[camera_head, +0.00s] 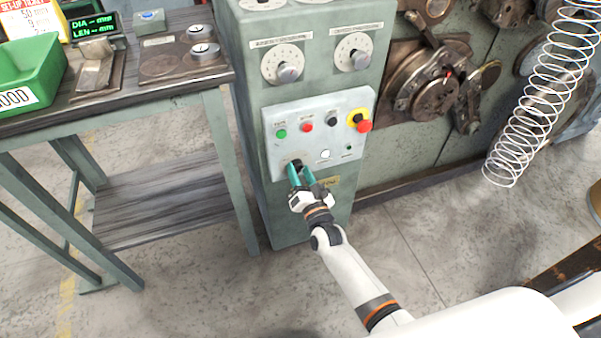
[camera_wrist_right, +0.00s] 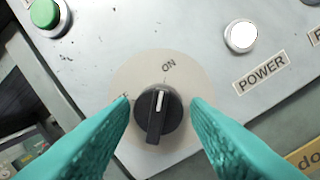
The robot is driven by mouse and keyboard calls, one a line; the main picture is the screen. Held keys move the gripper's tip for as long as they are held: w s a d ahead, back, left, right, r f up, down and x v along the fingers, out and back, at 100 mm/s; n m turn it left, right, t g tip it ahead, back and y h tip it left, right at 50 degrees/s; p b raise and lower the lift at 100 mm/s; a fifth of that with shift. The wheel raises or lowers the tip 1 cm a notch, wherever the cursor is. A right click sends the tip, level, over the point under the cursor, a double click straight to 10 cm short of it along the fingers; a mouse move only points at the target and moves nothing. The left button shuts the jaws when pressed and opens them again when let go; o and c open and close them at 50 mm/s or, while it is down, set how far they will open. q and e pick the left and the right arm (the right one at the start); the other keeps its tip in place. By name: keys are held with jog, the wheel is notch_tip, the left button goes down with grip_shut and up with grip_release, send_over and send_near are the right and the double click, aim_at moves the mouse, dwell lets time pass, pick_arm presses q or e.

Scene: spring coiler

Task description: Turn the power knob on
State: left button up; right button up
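The power knob (camera_wrist_right: 157,115) is black and round with a raised grip bar, on a pale disc. Its white mark points up towards the printed ON label (camera_wrist_right: 168,66); the label at the left is partly hidden by a finger. In the head view the knob (camera_head: 296,162) sits low on the pale control panel (camera_head: 345,108). My right gripper (camera_wrist_right: 161,101), with teal fingers, is open, one finger on each side of the knob with a gap on both sides. It also shows in the head view (camera_head: 299,172). My left gripper is not in view.
Near the knob are a round white POWER lamp (camera_wrist_right: 241,36) and a green button (camera_wrist_right: 45,14). A red emergency button (camera_head: 364,126) is at the panel's right. A workbench (camera_head: 150,100) stands left; a large wire spring (camera_head: 545,95) hangs right. Floor in front is free.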

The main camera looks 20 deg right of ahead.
jog(key=shift+o, duration=0.9)
jog(key=shift+s, duration=0.15)
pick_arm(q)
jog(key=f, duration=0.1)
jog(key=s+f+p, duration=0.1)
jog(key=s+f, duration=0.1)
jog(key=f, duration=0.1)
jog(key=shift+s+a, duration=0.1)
pick_arm(e)
jog(key=s+f, duration=0.1)
jog(key=s, duration=1)
jog(key=shift+s+d+f, duration=0.15)
jog(key=shift+s+d, duration=0.05)
jog(key=shift+s, duration=0.1)
jog(key=shift+f, duration=0.1)
